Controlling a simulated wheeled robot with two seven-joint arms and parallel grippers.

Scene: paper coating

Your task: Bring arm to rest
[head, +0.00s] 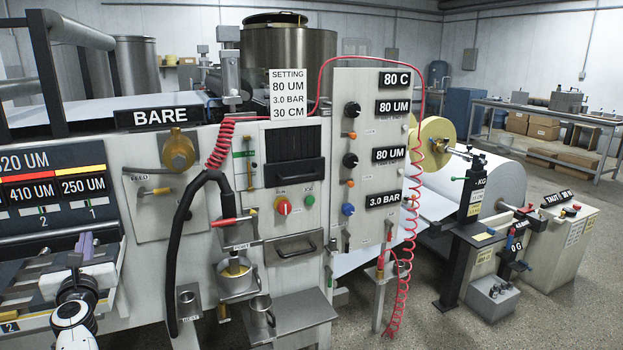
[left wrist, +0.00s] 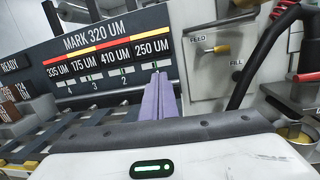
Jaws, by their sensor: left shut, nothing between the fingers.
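My left arm comes in at the lower left of the head view. Its left gripper (head: 87,243) is shut and empty, with purple fingers pointing up in front of the dark gauge panel. In the left wrist view the purple fingers (left wrist: 158,92) are closed together, in front of the lower right part of the gauge panel (left wrist: 85,62) with the 250 UM label. I cannot tell whether the fingertips touch the panel. My right gripper is not in view.
The coating machine's control box (head: 368,150) with knobs stands right of the gripper. A black hose (head: 172,240) hangs in between. A metal cup (head: 236,275) sits under the port. A red coiled hose (head: 408,230) hangs farther right. Open floor (head: 400,325) lies at lower right.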

